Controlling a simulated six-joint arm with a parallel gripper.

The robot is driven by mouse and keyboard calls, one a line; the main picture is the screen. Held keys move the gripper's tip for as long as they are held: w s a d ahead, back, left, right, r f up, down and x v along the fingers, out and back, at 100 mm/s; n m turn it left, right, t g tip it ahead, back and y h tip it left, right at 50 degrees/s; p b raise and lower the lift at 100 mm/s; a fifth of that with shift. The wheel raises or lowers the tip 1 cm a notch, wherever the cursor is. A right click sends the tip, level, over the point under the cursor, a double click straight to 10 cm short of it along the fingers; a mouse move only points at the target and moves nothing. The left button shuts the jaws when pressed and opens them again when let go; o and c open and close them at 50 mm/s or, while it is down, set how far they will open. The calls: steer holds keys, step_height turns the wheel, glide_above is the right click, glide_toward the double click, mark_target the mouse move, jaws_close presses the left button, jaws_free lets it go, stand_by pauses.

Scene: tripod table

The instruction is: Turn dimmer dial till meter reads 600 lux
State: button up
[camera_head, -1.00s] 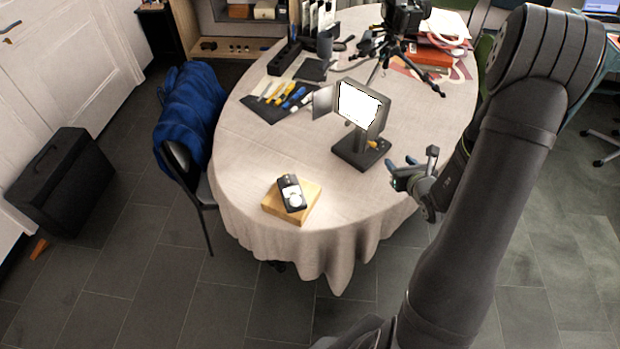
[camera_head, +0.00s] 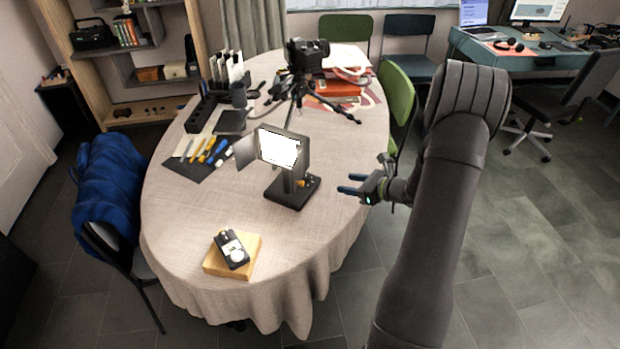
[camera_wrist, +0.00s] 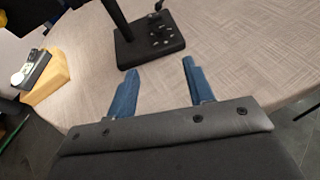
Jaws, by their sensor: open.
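A lamp with a bright lit panel (camera_head: 280,150) stands on a dark base (camera_head: 289,198) on the table. A small orange-yellow part shows on the base top, and the wrist view shows several small controls on the base (camera_wrist: 128,50). I cannot tell which one is the dimmer dial. The handheld light meter (camera_head: 231,250) lies on a wooden block (camera_head: 250,262) near the table's front edge; its reading is too small to read. My gripper (camera_head: 346,185) is open and empty, right of the base and apart from it. In the wrist view its blue fingers (camera_wrist: 160,67) point towards the base.
A tripod with a camera (camera_head: 305,58) stands behind the lamp. A dark mat with tools (camera_head: 205,152) lies left of the lamp. Red books (camera_head: 335,92) lie at the back. The tabletop (camera_head: 215,205) between lamp and meter is clear. A green chair (camera_head: 398,95) stands at the right.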

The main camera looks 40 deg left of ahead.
mark_target(308, 177)
steer(key=x, duration=1.6)
steer(key=shift+a+f, duration=0.1)
steer(key=shift+a, duration=0.25)
steer(key=shift+c, duration=0.2)
steer(key=c, duration=1)
